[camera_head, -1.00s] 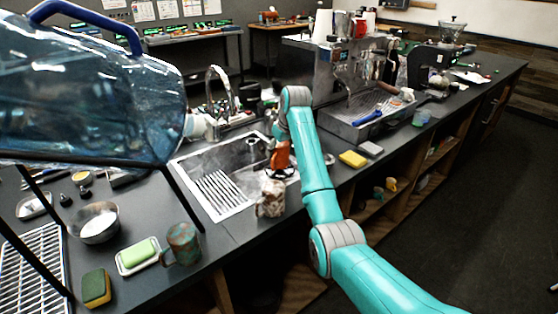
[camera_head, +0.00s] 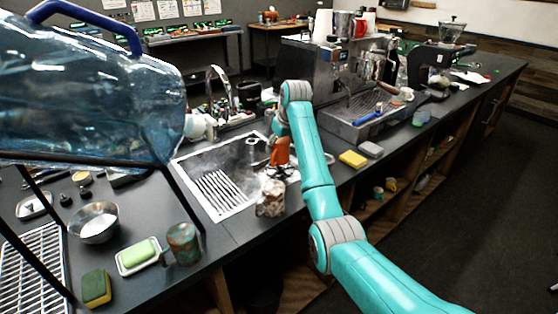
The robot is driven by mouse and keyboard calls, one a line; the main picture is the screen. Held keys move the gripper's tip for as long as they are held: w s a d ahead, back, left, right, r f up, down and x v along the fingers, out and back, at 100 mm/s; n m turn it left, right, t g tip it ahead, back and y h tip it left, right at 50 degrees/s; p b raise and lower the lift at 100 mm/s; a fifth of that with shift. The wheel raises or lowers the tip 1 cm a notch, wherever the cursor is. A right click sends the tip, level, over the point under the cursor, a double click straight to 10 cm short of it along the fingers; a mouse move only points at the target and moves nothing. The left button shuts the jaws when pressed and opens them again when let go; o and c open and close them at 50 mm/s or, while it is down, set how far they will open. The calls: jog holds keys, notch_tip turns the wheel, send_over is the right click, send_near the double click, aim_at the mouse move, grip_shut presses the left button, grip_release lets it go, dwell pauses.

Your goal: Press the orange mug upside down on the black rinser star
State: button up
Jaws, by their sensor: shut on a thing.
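The orange mug (camera_head: 281,151) is small in view, at the right edge of the sink, below the end of my teal arm. My gripper (camera_head: 273,156) is shut on it; the fingers are small and partly hidden by the mug and my wrist. The black rinser star (camera_head: 285,174) shows on a pale plate just below the mug. I cannot tell whether the mug's rim touches the star, or make out its exact tilt.
A brown-and-white mug (camera_head: 271,198) stands just in front of the rinser. The sink (camera_head: 218,190) lies to the left. A yellow sponge (camera_head: 352,159) and the espresso machine (camera_head: 345,75) are to the right. A large water bottle (camera_head: 85,95) fills the upper left.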

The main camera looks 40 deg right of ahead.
jog(key=shift+r, duration=2.25)
